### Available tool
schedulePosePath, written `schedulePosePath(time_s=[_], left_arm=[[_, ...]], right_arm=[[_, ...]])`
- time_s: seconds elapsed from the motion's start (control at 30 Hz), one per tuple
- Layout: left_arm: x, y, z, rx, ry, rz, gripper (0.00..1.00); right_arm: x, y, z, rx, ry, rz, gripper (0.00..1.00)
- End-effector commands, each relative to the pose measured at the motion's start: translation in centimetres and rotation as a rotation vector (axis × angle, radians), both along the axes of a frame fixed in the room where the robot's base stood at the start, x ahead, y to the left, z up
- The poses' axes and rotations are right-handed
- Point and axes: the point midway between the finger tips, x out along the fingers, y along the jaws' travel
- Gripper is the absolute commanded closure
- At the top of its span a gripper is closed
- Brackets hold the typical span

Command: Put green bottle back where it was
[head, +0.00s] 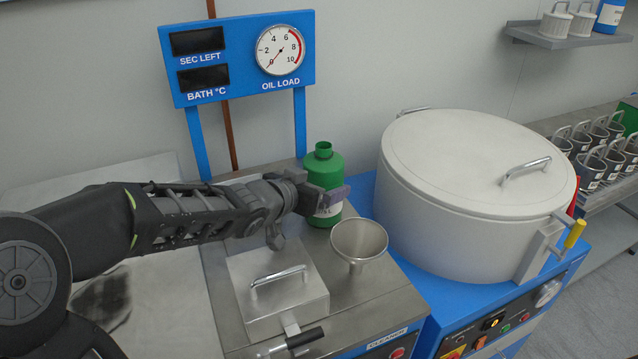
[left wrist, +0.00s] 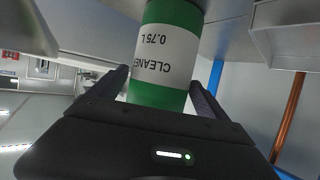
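The green bottle (head: 322,168) has a white label and stands upright behind the metal funnel (head: 358,241), on or just above the steel top of the cleaner unit. My left gripper (head: 330,200) reaches it from the left and is shut on its body. In the left wrist view the bottle (left wrist: 158,95) fills the space between the two fingers, one against each side, and its label reads CLEANER 0.75 L upside down. Whether its base touches the steel is hard to tell. My right gripper is not in view.
A steel lid with a handle (head: 278,297) lies in front of my left gripper. A blue gauge panel (head: 238,58) on posts stands behind. A large white lidded drum (head: 470,190) is close on the right. Metal cups (head: 592,165) stand on a far-right rack.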

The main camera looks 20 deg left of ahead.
Motion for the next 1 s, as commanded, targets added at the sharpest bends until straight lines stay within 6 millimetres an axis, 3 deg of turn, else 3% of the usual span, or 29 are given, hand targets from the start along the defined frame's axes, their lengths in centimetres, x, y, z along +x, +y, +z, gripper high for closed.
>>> schedulePosePath(time_s=[0.1, 0.53, 0.67, 1.0], left_arm=[[0.0, 0.0, 0.0, 0.0, 0.0, 0.0, 0.02], [-0.5, 0.1, 0.9, 0.003, -0.001, 0.0, 0.02], [-2.2, 0.3, 1.8, 0.002, -0.001, 0.001, 0.02], [-8.7, 1.2, 4.8, 0.0, -0.003, 0.002, 0.02]], right_arm=[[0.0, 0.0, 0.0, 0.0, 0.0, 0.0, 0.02], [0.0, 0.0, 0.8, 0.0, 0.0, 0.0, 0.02], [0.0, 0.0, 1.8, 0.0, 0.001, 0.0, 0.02], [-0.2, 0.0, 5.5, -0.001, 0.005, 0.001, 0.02]])
